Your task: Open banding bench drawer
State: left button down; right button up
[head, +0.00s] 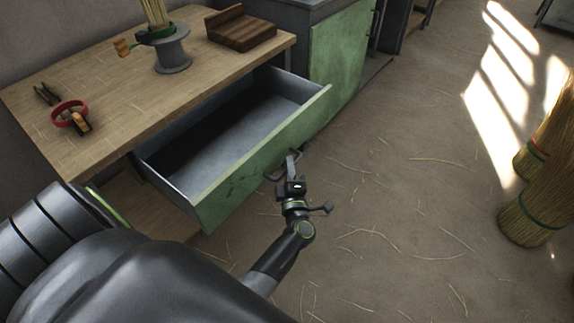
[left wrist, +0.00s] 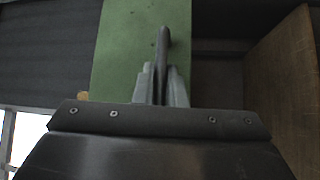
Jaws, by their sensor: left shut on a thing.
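The banding bench (head: 120,85) has a wooden top and stands at the upper left of the head view. Its drawer (head: 262,142) has a green front and is pulled well out; the grey inside looks empty. My left gripper (head: 287,172) is at the drawer front's outer face, shut on the dark drawer handle (head: 272,177). In the left wrist view, the handle (left wrist: 163,45) runs between the two fingers, in front of the green drawer front (left wrist: 115,50). My right gripper is not in view.
A green cabinet (head: 340,50) stands beyond. Straw brooms (head: 540,205) stand at the right. Loose straw litters the open floor.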

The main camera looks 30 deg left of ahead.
pick_arm(q)
jog(key=shift+d, duration=0.15)
jog(key=c, duration=1.5)
grip_release()
jog(key=shift+f, duration=0.1)
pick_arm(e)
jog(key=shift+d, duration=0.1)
